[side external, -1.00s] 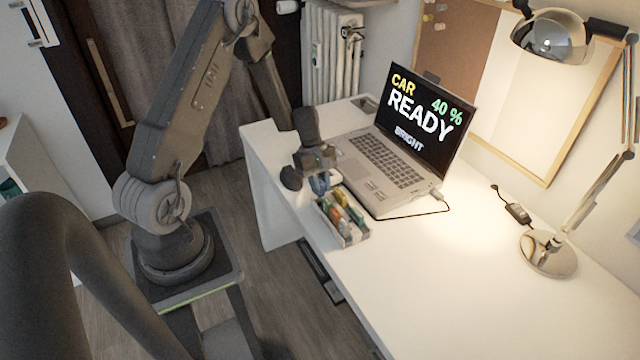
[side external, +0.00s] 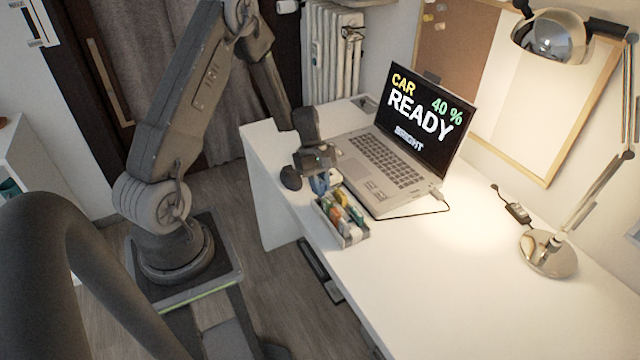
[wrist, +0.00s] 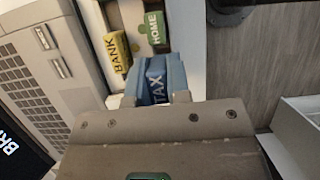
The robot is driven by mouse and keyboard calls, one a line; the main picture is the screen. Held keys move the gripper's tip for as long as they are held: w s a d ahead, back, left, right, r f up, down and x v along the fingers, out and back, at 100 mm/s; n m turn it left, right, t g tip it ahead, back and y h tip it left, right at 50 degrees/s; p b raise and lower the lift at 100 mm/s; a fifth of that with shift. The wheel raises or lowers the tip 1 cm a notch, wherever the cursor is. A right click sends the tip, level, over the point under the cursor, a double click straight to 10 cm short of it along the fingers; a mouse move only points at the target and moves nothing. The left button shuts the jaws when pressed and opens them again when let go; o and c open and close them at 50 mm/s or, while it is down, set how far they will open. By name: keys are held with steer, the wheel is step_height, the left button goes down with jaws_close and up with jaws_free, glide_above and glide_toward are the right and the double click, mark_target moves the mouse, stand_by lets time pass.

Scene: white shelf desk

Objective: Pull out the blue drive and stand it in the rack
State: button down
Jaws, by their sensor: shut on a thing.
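The blue drive (wrist: 157,78), marked TAX, is between the fingers of my gripper (wrist: 154,95) in the wrist view. My gripper is shut on it. In the side view the blue drive (side external: 319,184) shows under my gripper (side external: 318,172), at the far end of the rack (side external: 354,238). The rack is a pale open tray holding several coloured drives. In the wrist view a yellow drive marked BANK (wrist: 118,50) and a green drive marked HOME (wrist: 154,28) stand just beyond the blue one. My fingers hide the drive's lower part; I cannot tell whether it touches the rack.
An open laptop (side external: 385,165) lies close beside the rack, its cable running along the desk. A dark rounded object (side external: 291,178) sits left of my gripper. A desk lamp (side external: 548,254) stands at the right. The front desk (side external: 430,290) is clear.

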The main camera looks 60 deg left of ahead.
steer(key=shift+f, duration=1.65)
stand_by(3.8)
steer(key=c, duration=1)
jaws_free()
steer(key=shift+a+r, duration=0.1)
steer(key=v, duration=1.3)
steer(key=shift+r, duration=0.3)
